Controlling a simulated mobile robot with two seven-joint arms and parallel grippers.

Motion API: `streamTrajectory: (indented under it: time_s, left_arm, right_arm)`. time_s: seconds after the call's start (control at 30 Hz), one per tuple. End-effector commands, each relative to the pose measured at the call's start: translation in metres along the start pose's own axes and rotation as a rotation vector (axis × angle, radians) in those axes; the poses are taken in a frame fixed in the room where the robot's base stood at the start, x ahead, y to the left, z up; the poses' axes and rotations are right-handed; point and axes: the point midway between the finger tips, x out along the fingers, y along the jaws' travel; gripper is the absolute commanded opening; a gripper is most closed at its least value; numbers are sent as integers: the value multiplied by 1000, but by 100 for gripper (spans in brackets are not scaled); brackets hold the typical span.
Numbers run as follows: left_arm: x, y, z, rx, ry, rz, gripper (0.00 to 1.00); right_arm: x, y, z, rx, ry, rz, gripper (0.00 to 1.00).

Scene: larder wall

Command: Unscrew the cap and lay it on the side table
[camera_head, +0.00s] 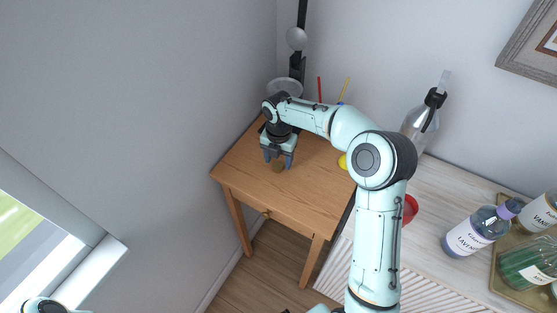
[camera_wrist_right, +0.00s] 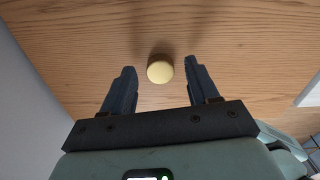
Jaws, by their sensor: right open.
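A small round pale-yellow cap (camera_wrist_right: 160,72) lies flat on the wooden side table (camera_head: 240,165). In the head view a small brownish piece of it (camera_head: 278,169) shows just below the fingertips. My right gripper (camera_head: 278,160) points down over the table, and its jaws are apart. In the right wrist view the gripper (camera_wrist_right: 160,75) has one finger on each side of the cap, with a gap on both sides. Nothing is held. My left gripper is out of view; only a bit of the left arm shows at the lower left.
A pale counter (camera_head: 430,190) stands to the right, with a lavender-capped bottle (camera_head: 467,236), a green bottle (camera_head: 525,262) and a clear bottle with a black collar (camera_head: 419,124). A red round object (camera_head: 410,208) is partly behind my arm. The table's front left is clear.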

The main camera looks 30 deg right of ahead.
Motion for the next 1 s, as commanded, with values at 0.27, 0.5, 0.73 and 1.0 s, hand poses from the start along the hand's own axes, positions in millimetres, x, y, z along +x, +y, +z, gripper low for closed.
streamTrajectory:
  time_s: [0.27,0.5,0.73,1.0]
  left_arm:
    - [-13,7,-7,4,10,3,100]
    - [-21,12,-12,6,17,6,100]
    - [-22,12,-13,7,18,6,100]
    - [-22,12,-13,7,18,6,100]
  right_arm:
    - [-64,2,1,0,-5,6,60]
    - [-102,1,0,-1,-2,3,60]
    - [-111,0,0,0,0,1,60]
    - [-110,0,0,0,0,1,60]
